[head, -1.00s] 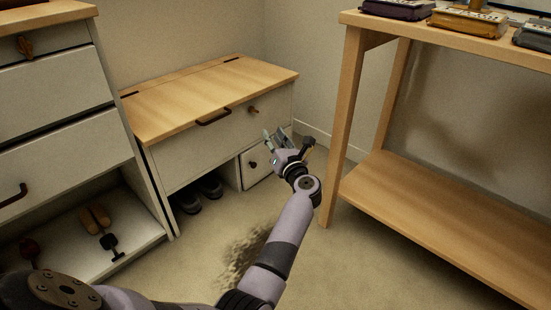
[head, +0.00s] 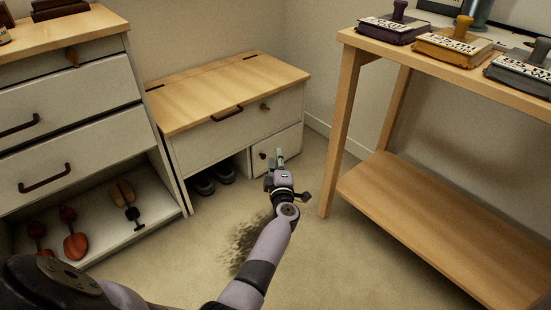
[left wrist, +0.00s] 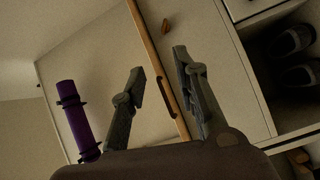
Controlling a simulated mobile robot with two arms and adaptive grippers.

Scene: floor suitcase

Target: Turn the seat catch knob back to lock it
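The storage seat (head: 235,85) has a wooden lid and a pale front. A small wooden knob (head: 265,107) sits on the front's upper right, right of a dark handle (head: 227,114). The left wrist view also shows the knob (left wrist: 165,26) and the handle (left wrist: 168,100). I cannot tell whether the catch is locked. My left gripper (head: 280,157) is in front of the seat's lower right in the head view, apart from the knob. In the left wrist view its fingers (left wrist: 160,88) are spread and empty. My right gripper is not in view.
A drawer cabinet (head: 85,125) stands left, shoe trees (head: 122,193) on its low shelf. Shoes (head: 215,177) sit under the seat beside a small door (head: 283,150). A wooden table (head: 365,100) stands right. A purple roll (left wrist: 75,115) shows in the wrist view. Some floor is clear.

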